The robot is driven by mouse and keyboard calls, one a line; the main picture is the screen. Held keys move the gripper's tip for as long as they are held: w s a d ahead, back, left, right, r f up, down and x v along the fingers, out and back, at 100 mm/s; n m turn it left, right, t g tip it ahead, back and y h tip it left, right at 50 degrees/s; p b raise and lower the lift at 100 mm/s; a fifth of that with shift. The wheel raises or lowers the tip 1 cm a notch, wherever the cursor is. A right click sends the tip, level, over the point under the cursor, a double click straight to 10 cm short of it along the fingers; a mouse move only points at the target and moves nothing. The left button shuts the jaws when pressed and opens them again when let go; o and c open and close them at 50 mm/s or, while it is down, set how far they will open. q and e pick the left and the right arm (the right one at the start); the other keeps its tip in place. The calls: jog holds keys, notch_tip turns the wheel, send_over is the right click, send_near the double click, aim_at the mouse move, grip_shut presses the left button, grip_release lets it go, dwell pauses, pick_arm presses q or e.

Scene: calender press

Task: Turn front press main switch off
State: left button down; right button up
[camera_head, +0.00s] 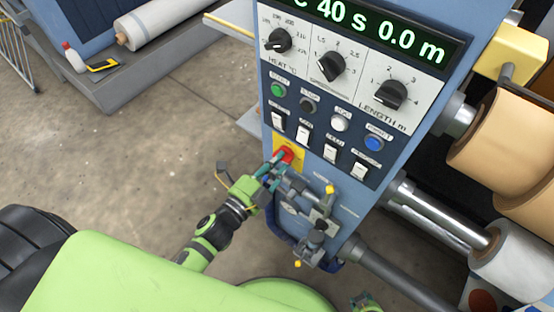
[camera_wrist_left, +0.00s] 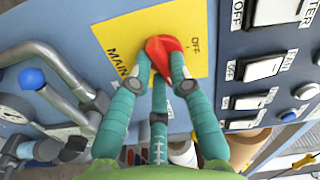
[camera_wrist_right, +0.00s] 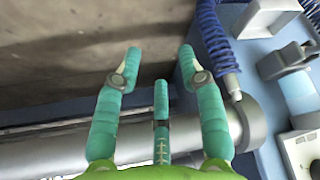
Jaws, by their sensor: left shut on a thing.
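The main switch is a red rotary knob (camera_head: 287,154) on a yellow plate (camera_head: 299,148), low on the left of the blue press panel. In the left wrist view the red knob (camera_wrist_left: 163,46) sits on the yellow plate (camera_wrist_left: 120,32), with the words MAIN and OFF beside it. My left gripper (camera_head: 272,166) is shut on the knob; its teal fingers (camera_wrist_left: 160,70) touch it from both sides and hide part of it. My right gripper (camera_wrist_right: 160,62) is open and empty, low beside the press; only a bit of it shows at the bottom of the head view.
White rocker switches (camera_head: 304,131) and round buttons sit close above and right of the knob. Pipe and valve fittings (camera_head: 318,212) stick out just below it. A grey roller (camera_wrist_right: 60,155) and a coiled blue hose (camera_wrist_right: 215,45) lie near my right gripper.

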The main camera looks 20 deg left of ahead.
pick_arm(q)
jog(key=n+p, duration=0.2)
jog(key=n, duration=0.2)
jog(key=n+p, duration=0.2)
jog(key=n, duration=0.2)
jog(key=n+p, duration=0.2)
jog(key=n, duration=0.2)
jog(key=shift+d+r+n+p, duration=0.1)
jog(key=shift+r+n+p, duration=0.15)
jog(key=shift+n+p, duration=0.4)
jog(key=shift+n, duration=1.15)
pick_arm(e)
jog(key=s+r+g, duration=0.2)
jog(key=s, duration=0.6)
jog(key=s+d+r+g, duration=0.1)
jog(key=s+g, duration=0.1)
jog(key=s, duration=0.6)
jog(key=shift+s+r+h, duration=0.3)
jog(key=shift+r, duration=0.1)
jog(key=shift+s, duration=0.25)
pick_arm(q)
jog(key=c, duration=1.1)
grip_release()
jog(key=shift+c, duration=0.2)
pick_arm(e)
jog(key=shift+s, duration=0.15)
